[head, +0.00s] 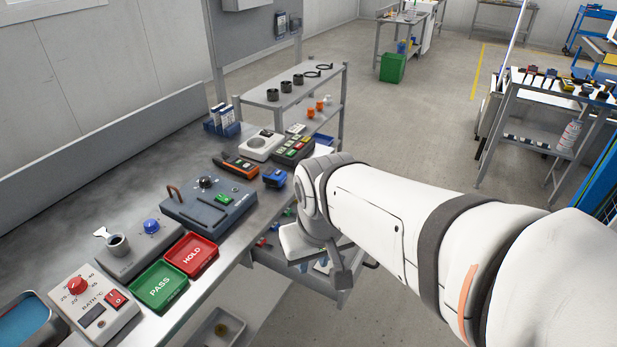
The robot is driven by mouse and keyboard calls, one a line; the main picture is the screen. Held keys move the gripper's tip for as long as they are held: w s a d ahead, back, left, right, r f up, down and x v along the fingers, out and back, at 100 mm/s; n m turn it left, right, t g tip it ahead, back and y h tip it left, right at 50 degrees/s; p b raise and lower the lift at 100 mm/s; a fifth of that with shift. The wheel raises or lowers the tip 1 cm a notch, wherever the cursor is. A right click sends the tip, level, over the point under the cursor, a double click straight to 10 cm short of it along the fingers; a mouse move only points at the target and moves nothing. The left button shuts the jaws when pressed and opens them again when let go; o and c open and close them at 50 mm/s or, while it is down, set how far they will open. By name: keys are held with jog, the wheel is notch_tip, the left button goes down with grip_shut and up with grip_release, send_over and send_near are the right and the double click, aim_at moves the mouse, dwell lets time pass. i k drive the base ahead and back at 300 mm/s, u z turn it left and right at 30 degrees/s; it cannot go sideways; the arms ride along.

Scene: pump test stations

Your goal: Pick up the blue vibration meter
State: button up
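A small blue device (274,178), which looks like the blue vibration meter, lies near the right edge of the grey bench (75,225), with a dark part on top. My arm reaches in from the right of the head view. My gripper (325,268) hangs past the bench edge, to the right of and nearer than the blue device, apart from it. A dark finger shows below the white wrist. The rest of the gripper is hard to make out, so I cannot tell its opening.
Beside the blue device are an orange-and-black handheld (236,165), a keypad unit (294,150) and a blue-grey box (208,205). A red HOLD tray (191,255) and green PASS tray (159,288) lie nearer. A shelf cart (300,98) stands behind.

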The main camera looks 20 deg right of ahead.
aim_at(275, 179)
jog(key=z, duration=2.5)
jog(key=i, duration=0.3)
jog(key=u, duration=1.9)
jog(key=k, duration=0.4)
jog(key=z, duration=0.05)
